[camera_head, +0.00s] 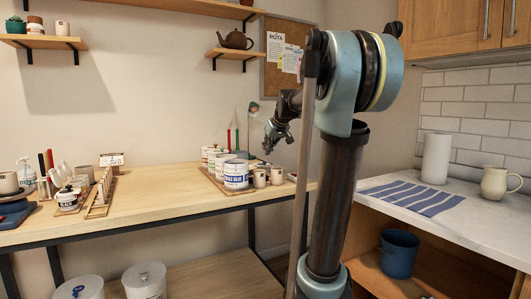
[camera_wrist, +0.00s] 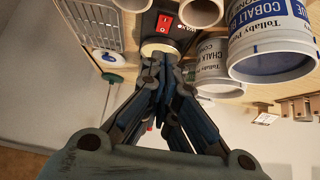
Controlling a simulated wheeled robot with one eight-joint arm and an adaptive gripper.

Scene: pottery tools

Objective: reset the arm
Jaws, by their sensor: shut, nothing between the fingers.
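My arm stands at the right of the head view, and my gripper (camera_head: 270,148) hangs in the air above the back right part of the wooden table (camera_head: 150,199). In the wrist view my gripper (camera_wrist: 163,62) has its fingers drawn together, shut and empty. The fingertips appear in front of the tabletop items there, and I cannot tell the exact gap to them.
A tray with a blue-labelled tub (camera_head: 236,174) and small cups (camera_head: 260,178) sits below my gripper. The wrist view shows a cobalt blue tub (camera_wrist: 270,45), a red switch (camera_wrist: 164,22) and a wire rack (camera_wrist: 92,24). A counter (camera_head: 470,222) holds a pitcher (camera_head: 497,183).

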